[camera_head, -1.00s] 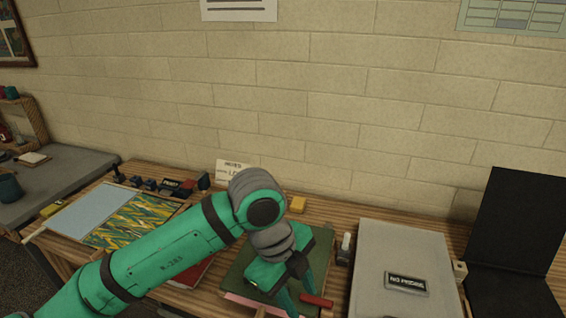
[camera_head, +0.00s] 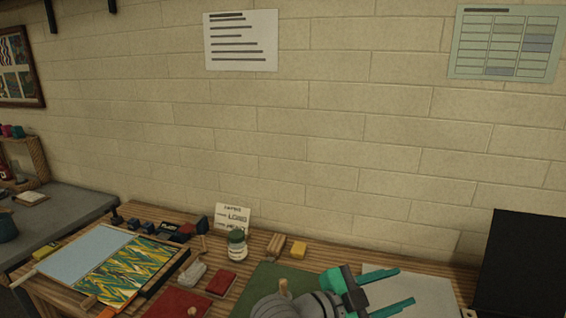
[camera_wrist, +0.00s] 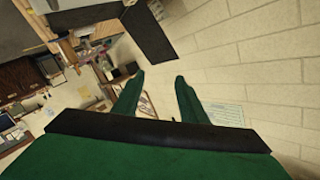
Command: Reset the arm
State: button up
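My gripper (camera_head: 405,287) is at the lower right of the head view, low in the picture, in front of the grey board (camera_head: 440,290). Its two teal fingers point to the right and stand apart with nothing between them. The wrist view also shows my gripper (camera_wrist: 158,76) with its two green fingers spread and empty. That view looks out tilted over the room and the brick wall. My wrist hides part of the green board (camera_head: 262,285).
A black panel (camera_head: 520,265) stands at the right. The brick wall is behind.

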jog(key=s+a+f+n+t+y, duration=0.2)
jog(key=a+f+n+t+y, duration=0.35)
jog(key=f+n, duration=0.5)
jog(key=s+a+f+n+t+y, duration=0.3)
jog(key=a+f+n+t+y, duration=0.25)
jog(key=f+n, duration=0.5)
jog(key=s+a+f+n+y, duration=0.25)
jog(key=s+a+f, duration=0.25)
jog(key=s+f, duration=0.5)
jog(key=s+a+m+g, duration=0.1)
jog(key=s+a+m, duration=0.1)
jog(key=s, duration=0.7)
jog(key=s+a+m+g+y, duration=0.1)
jog(key=s+a, duration=0.3)
jog(key=s, duration=0.5)
jog(key=shift+r+m, duration=0.3)
jog(key=shift+m, duration=0.15)
jog(key=shift+s+y, duration=0.1)
jog(key=shift+y, duration=0.15)
